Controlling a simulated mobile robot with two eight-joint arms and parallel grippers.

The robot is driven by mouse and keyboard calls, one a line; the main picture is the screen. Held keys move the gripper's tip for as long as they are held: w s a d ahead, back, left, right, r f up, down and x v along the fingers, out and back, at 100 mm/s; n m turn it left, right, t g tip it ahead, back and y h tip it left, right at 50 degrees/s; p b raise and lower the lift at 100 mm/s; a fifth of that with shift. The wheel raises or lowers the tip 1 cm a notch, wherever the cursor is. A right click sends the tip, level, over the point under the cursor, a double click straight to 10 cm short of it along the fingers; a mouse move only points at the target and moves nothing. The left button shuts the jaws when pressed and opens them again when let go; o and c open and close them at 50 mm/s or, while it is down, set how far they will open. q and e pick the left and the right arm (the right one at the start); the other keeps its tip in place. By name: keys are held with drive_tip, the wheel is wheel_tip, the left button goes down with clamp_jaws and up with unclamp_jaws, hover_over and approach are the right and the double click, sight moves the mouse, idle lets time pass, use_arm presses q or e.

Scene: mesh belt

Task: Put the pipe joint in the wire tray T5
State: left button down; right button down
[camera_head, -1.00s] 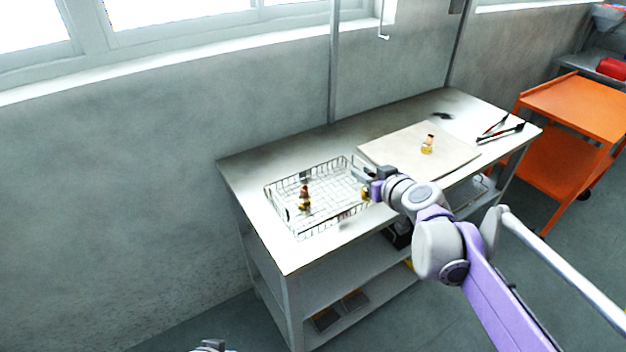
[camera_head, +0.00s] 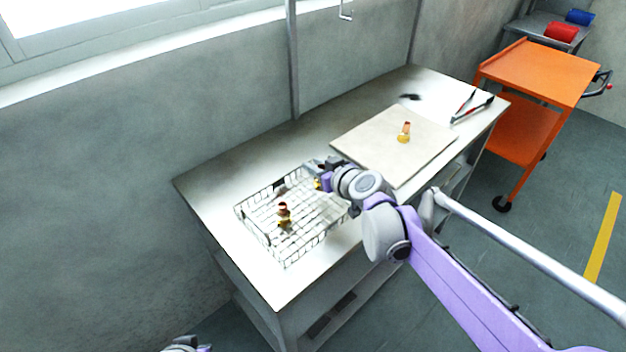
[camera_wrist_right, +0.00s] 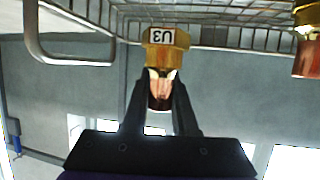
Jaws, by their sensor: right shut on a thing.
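My right gripper (camera_head: 316,172) is shut on a brass-coloured pipe joint (camera_wrist_right: 163,50) and holds it at the far right part of the wire tray (camera_head: 262,250). The joint also shows as a small yellow patch in the head view (camera_head: 318,184). In the wrist view it bears a white label that looks like U3, and tray wires run behind it. I cannot tell whether it touches the tray. A similar brass and copper joint (camera_head: 284,214) stands inside the tray. My left gripper's fingers are not seen.
Another joint (camera_head: 404,133) stands on a pale board (camera_head: 365,140) right of the tray. Red-handled pliers (camera_head: 472,108) and a small dark item (camera_head: 410,97) lie at the table's far end. The table (camera_head: 225,165) is bare left of the tray. An orange cart (camera_head: 540,70) stands beyond.

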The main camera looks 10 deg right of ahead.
drive_tip(key=shift+w+f, duration=0.1)
drive_tip(key=shift+f, duration=1.85)
drive_tip(key=shift+f+b, duration=0.15)
drive_tip(key=shift+b, duration=0.2)
drive_tip(key=c, duration=0.7)
unclamp_jaws()
drive_tip(key=shift+r, duration=0.2)
drive_tip(key=p+v, duration=0.1)
drive_tip(key=v, duration=1.1)
